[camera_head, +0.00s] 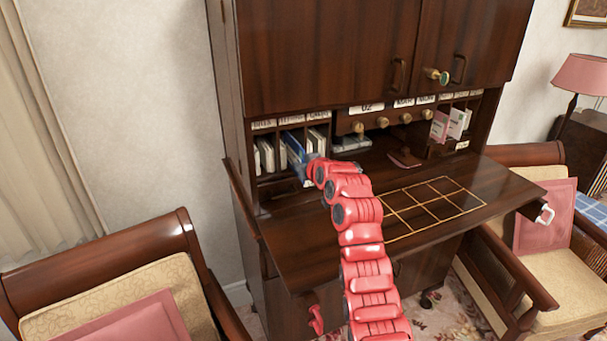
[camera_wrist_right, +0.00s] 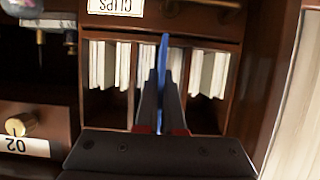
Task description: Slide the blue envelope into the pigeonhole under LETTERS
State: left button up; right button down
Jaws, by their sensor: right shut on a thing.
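The blue envelope (camera_head: 295,148) is upright at the left bank of pigeonholes (camera_head: 262,180) in the desk hutch. My right gripper (camera_head: 307,172) is shut on it, and its red arm reaches in across the desk. In the right wrist view, which is upside down, the blue envelope (camera_wrist_right: 163,55) shows edge-on between the two dark fingers (camera_wrist_right: 161,85), in line with the middle pigeonhole. White papers stand on both sides of it. How deep it sits is unclear. Small label strips run above the pigeonholes; the LETTERS lettering is too small to read surely. My left gripper is not in view.
A drawer labelled CLIPS (camera_wrist_right: 116,6) adjoins the pigeonholes. Brass knobs (camera_head: 382,122) line the centre, and pink and white cards (camera_head: 450,124) fill the right compartments. Armchairs stand at both sides.

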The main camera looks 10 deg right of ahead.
jog(key=shift+w+a+f+b, duration=0.15)
jog(key=shift+w+b, duration=0.2)
jog(key=shift+w, duration=0.3)
jog(key=shift+w+a+b, duration=0.1)
jog(key=shift+w+b, duration=0.25)
jog(key=shift+w, duration=0.3)
jog(key=shift+w+a+b, duration=0.15)
jog(key=shift+w+b, duration=0.15)
jog(key=shift+w, duration=0.35)
jog(key=c, duration=0.9)
grip_release()
jog(key=shift+c, duration=0.2)
jog(key=shift+s, duration=0.1)
jog(key=b+v, duration=0.4)
jog(key=v, duration=1.3)
jog(key=shift+r, duration=0.25)
